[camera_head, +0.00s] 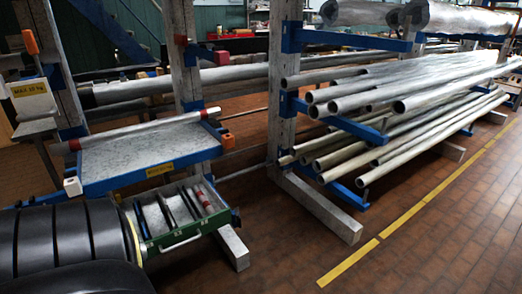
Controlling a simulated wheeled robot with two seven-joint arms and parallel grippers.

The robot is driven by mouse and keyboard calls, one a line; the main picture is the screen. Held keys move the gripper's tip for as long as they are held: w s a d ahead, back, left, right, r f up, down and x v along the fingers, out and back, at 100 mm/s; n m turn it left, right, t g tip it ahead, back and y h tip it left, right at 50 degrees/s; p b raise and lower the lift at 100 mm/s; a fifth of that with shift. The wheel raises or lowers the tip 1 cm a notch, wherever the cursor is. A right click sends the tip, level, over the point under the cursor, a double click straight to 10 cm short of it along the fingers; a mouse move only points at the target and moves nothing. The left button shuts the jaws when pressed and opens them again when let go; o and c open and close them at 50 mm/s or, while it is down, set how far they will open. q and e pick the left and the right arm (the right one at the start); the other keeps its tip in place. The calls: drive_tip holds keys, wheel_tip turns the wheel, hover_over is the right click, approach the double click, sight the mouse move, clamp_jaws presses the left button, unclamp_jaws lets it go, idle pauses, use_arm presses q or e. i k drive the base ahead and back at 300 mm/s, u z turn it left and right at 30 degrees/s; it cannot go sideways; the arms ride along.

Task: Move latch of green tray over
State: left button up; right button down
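The green tray (162,245) sits low on the rack at left, below a blue-edged shelf. A pale bar handle (181,242) is on its front. Inside are dark dividers and a red-and-grey rod (203,198). A small, unclear fitting (143,226) shows near its front left corner; I cannot tell whether it is the latch. Neither of my grippers is in view. A black ribbed body with a yellow edge fills the lower left and hides part of the area left of the tray.
The blue-edged shelf (150,158) stands above the tray, with a grey rod (130,130) along its back. A rack foot (233,248) reaches the floor right of the tray. Metal pipes (400,95) lie on the right rack. The brick floor (290,265) in front is clear.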

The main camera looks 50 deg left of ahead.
sight(238, 220)
drive_tip(key=i, duration=2.1)
drive_tip(key=u, duration=1.15)
